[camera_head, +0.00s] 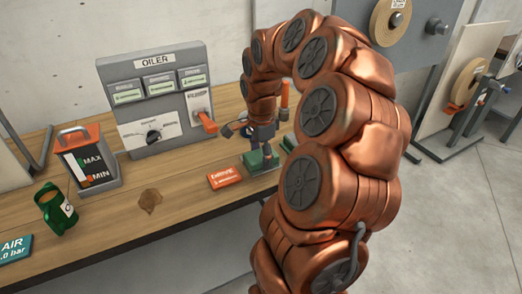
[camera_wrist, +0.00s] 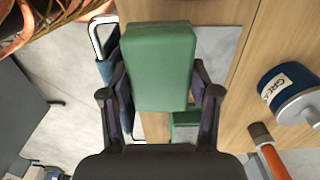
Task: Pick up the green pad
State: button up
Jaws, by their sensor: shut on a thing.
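The green pad (camera_wrist: 158,65) is a thick green block with rounded edges, seen in the wrist view between the two fingers of my gripper (camera_wrist: 161,95). The fingers close on its left and right sides. In the head view my gripper (camera_head: 258,135) points down over the bench, with green (camera_head: 259,161) showing just below it. My arm hides part of this area. Another green piece (camera_wrist: 186,118) shows below and behind the pad in the wrist view; its full shape is hidden.
The wooden bench (camera_head: 120,218) carries the grey oiler panel (camera_head: 155,95), a red-orange card (camera_head: 225,177), a green ring-like item (camera_head: 56,208) and a brown stain (camera_head: 150,200). A blue grease tin (camera_wrist: 288,88) and an orange-handled tool (camera_wrist: 272,158) lie right of the pad.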

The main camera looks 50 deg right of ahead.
jog(key=s+a+b, duration=0.1)
jog(key=s+a, duration=0.5)
jog(key=a, duration=0.1)
jog(key=shift+r+b, duration=0.3)
jog(key=shift+r, duration=0.1)
jog(key=shift+s, duration=0.1)
jog(key=o, duration=0.5)
jog(key=c, duration=0.4)
jog(key=shift+o, duration=0.2)
jog(key=shift+a, duration=0.1)
